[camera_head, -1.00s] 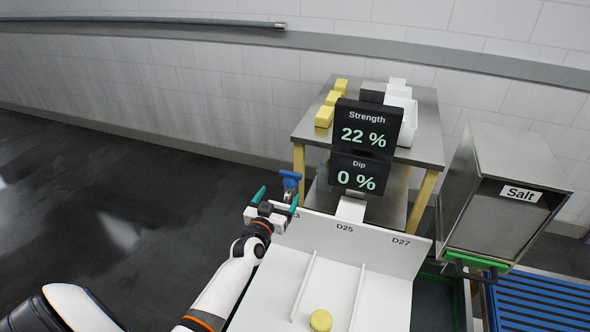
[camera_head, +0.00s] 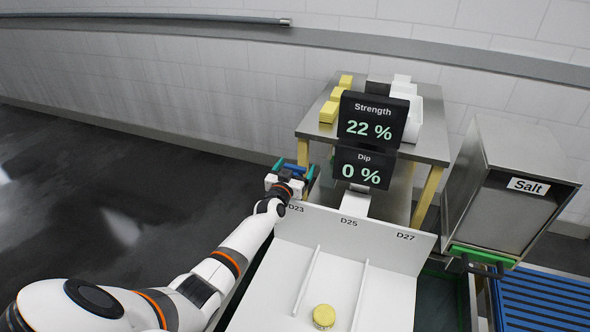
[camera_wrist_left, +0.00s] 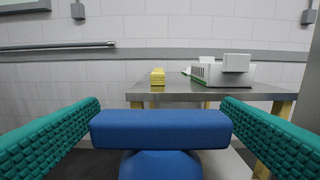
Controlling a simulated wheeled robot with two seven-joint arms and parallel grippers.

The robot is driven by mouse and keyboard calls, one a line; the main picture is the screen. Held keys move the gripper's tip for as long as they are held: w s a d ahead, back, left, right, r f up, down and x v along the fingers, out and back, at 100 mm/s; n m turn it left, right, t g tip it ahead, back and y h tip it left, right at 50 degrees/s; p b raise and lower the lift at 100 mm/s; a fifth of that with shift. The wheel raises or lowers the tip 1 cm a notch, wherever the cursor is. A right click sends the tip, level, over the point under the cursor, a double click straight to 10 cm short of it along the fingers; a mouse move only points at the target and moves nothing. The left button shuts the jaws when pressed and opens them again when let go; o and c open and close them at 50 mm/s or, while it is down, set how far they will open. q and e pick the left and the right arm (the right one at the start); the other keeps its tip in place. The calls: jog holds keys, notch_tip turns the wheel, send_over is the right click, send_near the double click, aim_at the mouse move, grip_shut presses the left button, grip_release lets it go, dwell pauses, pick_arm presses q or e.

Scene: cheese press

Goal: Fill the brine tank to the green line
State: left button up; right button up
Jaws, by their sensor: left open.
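A blue tap handle (camera_wrist_left: 160,130) fills the lower middle of the left wrist view, with a rounded blue stem below it. My left gripper (camera_head: 294,168) is open, its green ridged fingers on either side of the handle; gaps seem to remain between fingers and handle. In the head view the tap is mostly hidden by the gripper, at the far left corner of the white board. A black display (camera_head: 371,120) reads Strength 22 %. A lower display (camera_head: 362,167) reads Dip 0 %. I cannot make out the brine tank's level or a green line. My right gripper is not in view.
A steel table (camera_head: 432,140) behind the displays holds yellow blocks (camera_head: 329,111) and white crates. A Salt bin (camera_head: 500,205) stands right, by a blue slatted surface (camera_head: 545,300). A yellow round cheese (camera_head: 324,316) lies on the divided white board (camera_head: 285,270).

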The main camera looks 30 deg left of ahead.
pick_arm(q)
jog(key=c, duration=1)
jog(key=n+y+p, duration=0.1)
jog(key=p, duration=0.1)
jog(key=n+y+p, duration=0.1)
jog(key=p, duration=0.1)
jog(key=shift+d+r+g+y, duration=0.15)
jog(key=shift+r+g+y, duration=0.15)
jog(key=shift+r+g, duration=0.1)
jog(key=shift+f+n+g+y+p, duration=0.2)
jog(key=shift+n+g+y, duration=0.2)
jog(key=shift+y, duration=0.25)
jog(key=shift+f+n+g+y+p, duration=0.15)
jog(key=shift+n+g+y, duration=0.2)
jog(key=shift+y, duration=0.3)
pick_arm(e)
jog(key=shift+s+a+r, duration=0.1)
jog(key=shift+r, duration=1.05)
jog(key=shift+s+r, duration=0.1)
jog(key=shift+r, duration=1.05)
pick_arm(q)
jog(key=o, duration=1)
